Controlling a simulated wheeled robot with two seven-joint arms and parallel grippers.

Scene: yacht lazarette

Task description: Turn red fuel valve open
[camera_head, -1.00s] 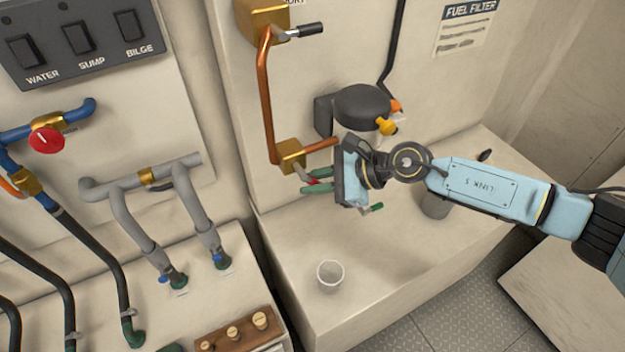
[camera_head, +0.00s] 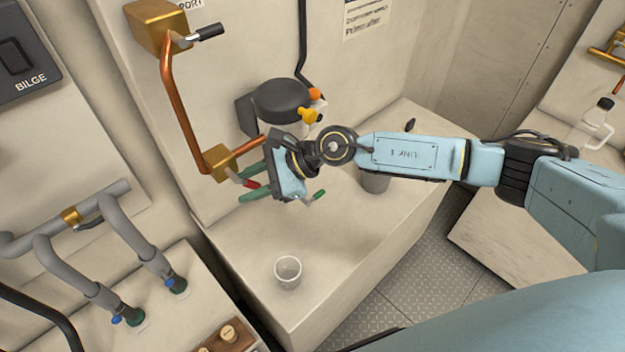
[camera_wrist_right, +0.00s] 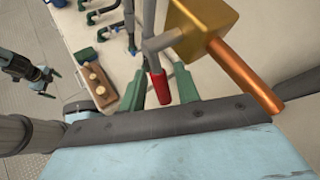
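The red fuel valve is a brass block (camera_head: 220,161) at the lower end of a copper pipe, with a lever in a red grip (camera_head: 250,184). The lever points down and right in the head view. My right gripper (camera_head: 253,183) is at the lever, its green fingers apart, one on each side of the red grip. In the right wrist view the red grip (camera_wrist_right: 160,88) stands between the fingers, with a narrow gap visible on each side. My left gripper (camera_wrist_right: 46,86) shows small at the left of the wrist view; its opening is too small to judge.
A black filter housing (camera_head: 282,101) with a yellow tap (camera_head: 309,115) is just above my right gripper. An upper brass valve (camera_head: 157,25) has a black lever. A clear cup (camera_head: 288,271) and a grey cup (camera_head: 375,181) stand on the bench. Grey hoses (camera_head: 72,263) are at left.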

